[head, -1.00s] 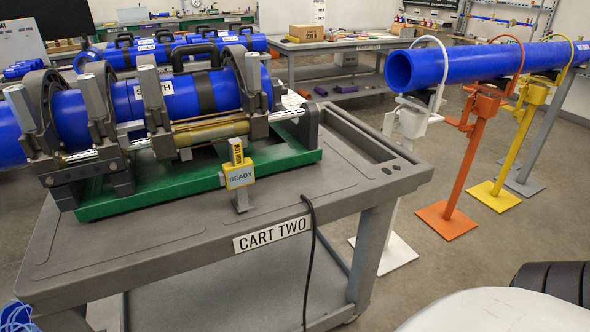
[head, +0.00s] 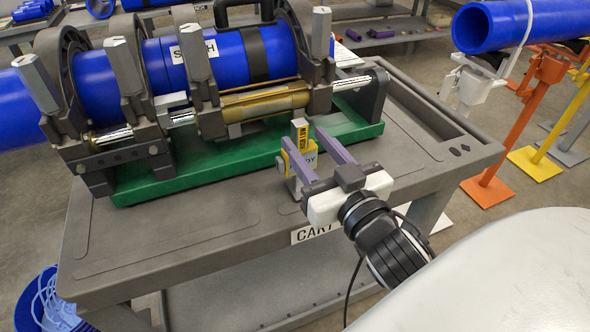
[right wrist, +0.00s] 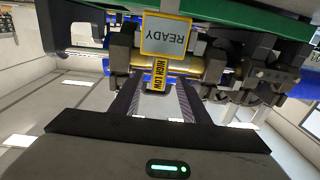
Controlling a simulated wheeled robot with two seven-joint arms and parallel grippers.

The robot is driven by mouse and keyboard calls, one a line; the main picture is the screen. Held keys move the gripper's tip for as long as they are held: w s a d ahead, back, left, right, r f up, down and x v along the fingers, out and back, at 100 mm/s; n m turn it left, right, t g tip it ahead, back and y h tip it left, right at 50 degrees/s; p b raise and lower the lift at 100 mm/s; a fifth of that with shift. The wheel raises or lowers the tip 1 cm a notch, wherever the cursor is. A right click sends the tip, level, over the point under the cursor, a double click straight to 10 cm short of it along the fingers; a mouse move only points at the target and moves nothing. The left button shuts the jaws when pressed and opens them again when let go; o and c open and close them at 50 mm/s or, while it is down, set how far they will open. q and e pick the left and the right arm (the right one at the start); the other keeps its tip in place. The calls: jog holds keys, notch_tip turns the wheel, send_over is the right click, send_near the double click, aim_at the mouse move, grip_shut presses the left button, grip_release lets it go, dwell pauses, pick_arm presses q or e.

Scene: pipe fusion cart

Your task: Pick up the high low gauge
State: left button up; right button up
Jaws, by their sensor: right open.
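The high low gauge (head: 302,141) is a small grey and yellow piece with a "HIGH LOW" label. It stands upright at the yellow READY sign (head: 298,163) on the front of the cart. My right gripper (head: 318,157) is open, its two purple fingers reaching toward the gauge from the front right. In the right wrist view the gauge (right wrist: 159,75) shows between the finger ends, below the READY sign (right wrist: 167,36). I cannot tell whether the fingers touch it. My left gripper is not in view.
The fusion machine with clamped blue pipe (head: 215,62) sits on a green base (head: 235,160) just behind the gauge. The grey cart top (head: 170,228) is clear at front left. A blue pipe (head: 505,24) on stands is at the right.

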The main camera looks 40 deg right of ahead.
aim_at(293, 124)
jog(key=w, duration=0.1)
jog(key=w+p, duration=0.1)
jog(key=shift+w+d, duration=0.25)
jog(key=shift+w, duration=0.1)
jog(key=w, duration=0.2)
jog(key=w+d+p, duration=0.1)
jog(key=w, duration=0.1)
jog(key=shift+w, duration=0.1)
jog(key=shift+w+f, duration=0.1)
jog(key=shift+w, duration=0.4)
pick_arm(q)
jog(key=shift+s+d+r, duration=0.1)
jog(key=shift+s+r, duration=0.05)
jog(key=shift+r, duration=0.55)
pick_arm(e)
grip_shut()
